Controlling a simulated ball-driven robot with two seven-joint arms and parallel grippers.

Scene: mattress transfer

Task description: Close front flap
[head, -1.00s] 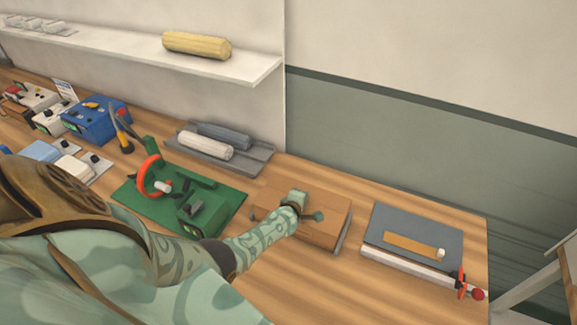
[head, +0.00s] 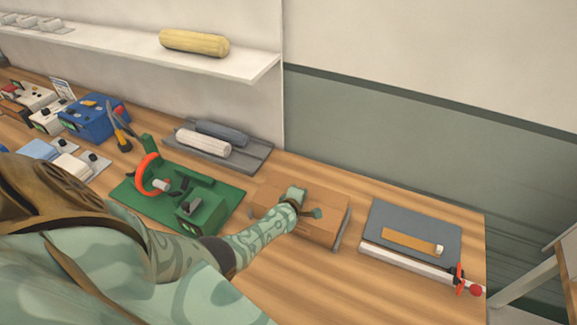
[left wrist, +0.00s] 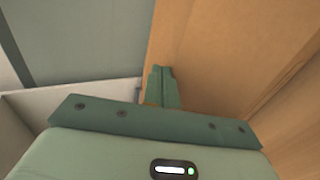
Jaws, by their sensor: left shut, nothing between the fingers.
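A brown cardboard box (head: 333,207) sits on the wooden bench in the head view, right of centre. My left gripper (head: 312,212) is over the box's top, its fingers shut and empty. In the left wrist view the shut fingers (left wrist: 163,88) are beside a broad cardboard surface (left wrist: 225,60). I cannot tell whether they touch it. My arm hides part of the box's near side, so the front flap's exact position is unclear. My right gripper is not in view.
A green fixture board (head: 225,193) with a red ring stands left of the box. A grey board with a wooden strip (head: 410,241) and a white bar lies to the right. A grey tray (head: 257,158) with rolls is behind. Bare bench (head: 300,290) shows in front.

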